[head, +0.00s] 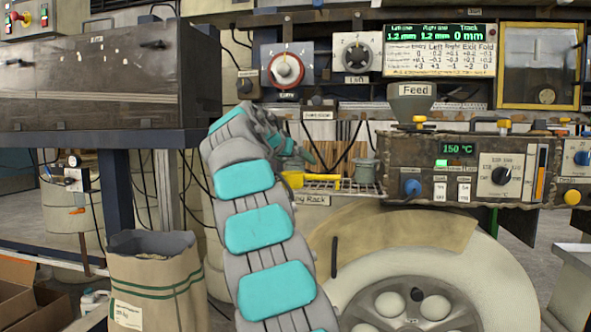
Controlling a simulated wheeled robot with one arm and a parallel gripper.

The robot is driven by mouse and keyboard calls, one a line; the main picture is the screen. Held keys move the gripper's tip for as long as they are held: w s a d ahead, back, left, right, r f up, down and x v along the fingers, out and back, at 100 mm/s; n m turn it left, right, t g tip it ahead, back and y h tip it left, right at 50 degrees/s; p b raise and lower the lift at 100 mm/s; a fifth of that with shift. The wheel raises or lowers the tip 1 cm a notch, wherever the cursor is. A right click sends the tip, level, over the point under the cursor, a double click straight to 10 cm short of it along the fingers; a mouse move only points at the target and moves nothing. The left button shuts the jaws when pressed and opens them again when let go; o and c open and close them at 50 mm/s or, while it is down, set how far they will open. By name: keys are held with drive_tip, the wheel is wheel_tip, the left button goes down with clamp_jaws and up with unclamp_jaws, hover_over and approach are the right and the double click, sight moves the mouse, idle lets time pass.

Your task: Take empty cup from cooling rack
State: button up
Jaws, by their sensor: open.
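The cooling rack (345,187) is a wire shelf at mid-picture, with a label below its front edge that is partly hidden by my arm. A small grey cup (365,172) stands upright at the rack's right end; I cannot see whether it is empty. A yellow piece with a handle (294,180) lies at the rack's left part, partly behind my arm. My gripper (302,156) is open, small in the view, above the left part of the rack and left of the grey cup. It appears apart from the cup. My arm hides the rack's left end.
A control panel (470,168) with a 150 °C display stands right of the rack, under a feed funnel (411,101). Dark cables hang behind the rack. A large pale round drum (480,265) is below. A paper sack (158,280) stands lower left.

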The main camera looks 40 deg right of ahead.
drive_tip(key=shift+c, duration=0.4)
drive_tip(key=c, duration=1)
drive_tip(key=shift+c, duration=0.2)
drive_tip(key=shift+r, duration=0.15)
